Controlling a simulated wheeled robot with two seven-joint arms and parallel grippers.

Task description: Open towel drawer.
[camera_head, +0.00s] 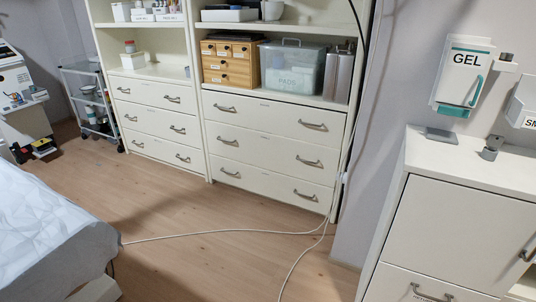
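A cream shelf unit stands against the back wall, with two columns of closed drawers. The wider right column has a top drawer (270,117), a middle drawer (265,149) and a bottom drawer (265,184), each with two grey handles. The left column has a top drawer (150,95), a middle drawer (155,122) and a bottom drawer (160,150), also shut. A low cream cabinet at the right has a drawer (425,287) with a handle at the picture's bottom. Drawer labels are too small to read, so I cannot tell which is the towel drawer. Neither gripper is in view.
A white cable (225,231) runs across the wooden floor (190,250) before the shelf unit. A bed (45,225) fills the lower left. The cream cabinet (460,230) stands at right under a gel dispenser (463,75). A wire cart (90,100) stands back left. Mid floor is otherwise clear.

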